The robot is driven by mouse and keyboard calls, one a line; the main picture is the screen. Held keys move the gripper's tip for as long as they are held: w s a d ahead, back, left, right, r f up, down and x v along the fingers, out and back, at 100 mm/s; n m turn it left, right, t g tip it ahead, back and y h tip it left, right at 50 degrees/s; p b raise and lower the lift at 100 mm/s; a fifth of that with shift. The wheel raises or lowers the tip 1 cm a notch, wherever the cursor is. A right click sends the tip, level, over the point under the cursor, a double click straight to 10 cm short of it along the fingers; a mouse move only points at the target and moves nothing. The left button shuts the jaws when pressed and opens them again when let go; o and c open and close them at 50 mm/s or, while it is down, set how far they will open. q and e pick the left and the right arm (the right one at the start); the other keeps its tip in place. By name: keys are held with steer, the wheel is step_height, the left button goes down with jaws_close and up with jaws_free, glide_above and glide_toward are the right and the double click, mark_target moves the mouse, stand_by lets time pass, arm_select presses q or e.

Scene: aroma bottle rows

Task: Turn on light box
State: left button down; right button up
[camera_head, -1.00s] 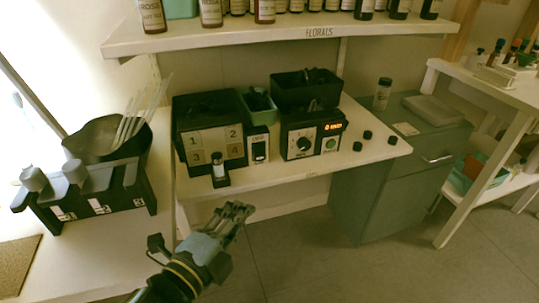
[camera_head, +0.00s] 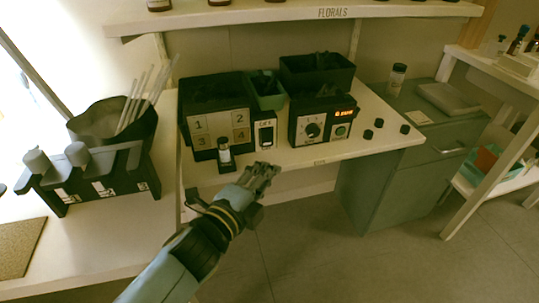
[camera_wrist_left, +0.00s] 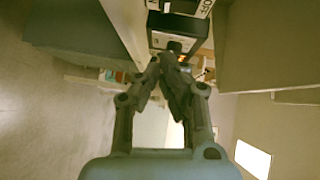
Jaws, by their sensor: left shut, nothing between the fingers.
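A dark box with a white panel of squares numbered 1 to 4 (camera_head: 219,127) stands on the white bench. Right beside it is a small black switch unit (camera_head: 265,131) with a label that seems to read OFF and a dark rocker with a pale lower part. My left gripper (camera_head: 266,169) is shut and empty, in front of the bench edge, below the switch unit and apart from it. In the left wrist view the closed fingertips (camera_wrist_left: 170,58) point toward dark boxes. My right gripper is in neither view.
A small bottle on a black stand (camera_head: 225,155) stands before the numbered panel. A device with a dial and red display (camera_head: 320,125) stands right of the switch unit. Black caps (camera_head: 378,122) lie farther right. A black rack (camera_head: 95,185) is at left.

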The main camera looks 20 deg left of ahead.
mark_target(267, 138)
arm_select(q)
steer(key=w, duration=0.3)
steer(key=w+f, duration=0.1)
steer(key=w, duration=0.1)
steer(key=shift+w+a+b, duration=0.3)
steer(key=shift+a+b, duration=0.1)
steer(key=shift+w+a, duration=0.35)
steer(key=shift+w, duration=0.15)
